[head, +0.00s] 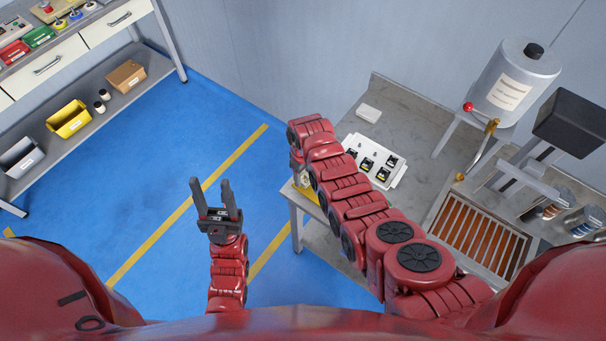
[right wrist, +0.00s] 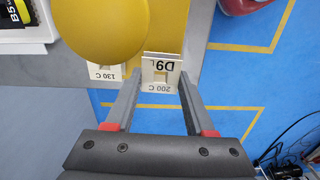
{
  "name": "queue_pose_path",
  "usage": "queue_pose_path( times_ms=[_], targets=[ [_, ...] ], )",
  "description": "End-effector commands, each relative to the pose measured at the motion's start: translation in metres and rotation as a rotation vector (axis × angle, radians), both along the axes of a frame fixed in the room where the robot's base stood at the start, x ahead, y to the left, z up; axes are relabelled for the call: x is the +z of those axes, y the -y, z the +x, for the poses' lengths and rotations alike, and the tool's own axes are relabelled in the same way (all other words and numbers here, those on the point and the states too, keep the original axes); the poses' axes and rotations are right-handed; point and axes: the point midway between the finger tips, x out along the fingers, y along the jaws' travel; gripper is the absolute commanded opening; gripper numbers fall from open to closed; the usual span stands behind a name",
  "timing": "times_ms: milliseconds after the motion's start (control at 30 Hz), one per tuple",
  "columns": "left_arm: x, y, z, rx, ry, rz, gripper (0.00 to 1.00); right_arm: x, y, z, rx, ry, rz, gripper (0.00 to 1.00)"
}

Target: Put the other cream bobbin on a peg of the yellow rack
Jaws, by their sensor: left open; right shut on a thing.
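The yellow rack (right wrist: 172,35) lies under my right gripper at the table's near left corner; a yellow strip of it (head: 306,190) shows in the head view. A yellow round piece (right wrist: 105,25) covers part of it, beside a plate marked 130 C (right wrist: 107,72). My left gripper (head: 212,183) is open and empty above the floor.
A slatted orange-brown unit (head: 480,240) and a grey drum (head: 515,85) stand right. A shelf with bins (head: 69,118) is far left. Blue floor lies between.

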Motion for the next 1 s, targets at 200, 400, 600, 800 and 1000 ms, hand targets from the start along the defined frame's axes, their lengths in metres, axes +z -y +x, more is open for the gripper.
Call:
queue_pose_path(
  times_ms=[200,400,600,800,1000],
  targets=[
    [-0.007,0.0,0.0,0.0,0.0,0.0,0.5,-0.008,0.0,0.0,0.0,0.0,0.0,0.0],
    [-0.012,0.0,0.0,0.0,0.0,0.0,0.5,-0.014,0.0,0.0,0.0,0.0,0.0,0.0],
    [-0.017,0.0,0.0,0.0,0.0,0.0,0.5,-0.02,0.0,0.0,0.0,0.0,0.0,0.0],
    [-0.018,0.0,0.0,0.0,0.0,0.0,0.5,-0.02,0.0,0.0,0.0,0.0,0.0,0.72],
    [-0.018,0.0,0.0,0.0,0.0,0.0,0.5,-0.02,0.0,0.0,0.0,0.0,0.0,0.89]
  ],
)
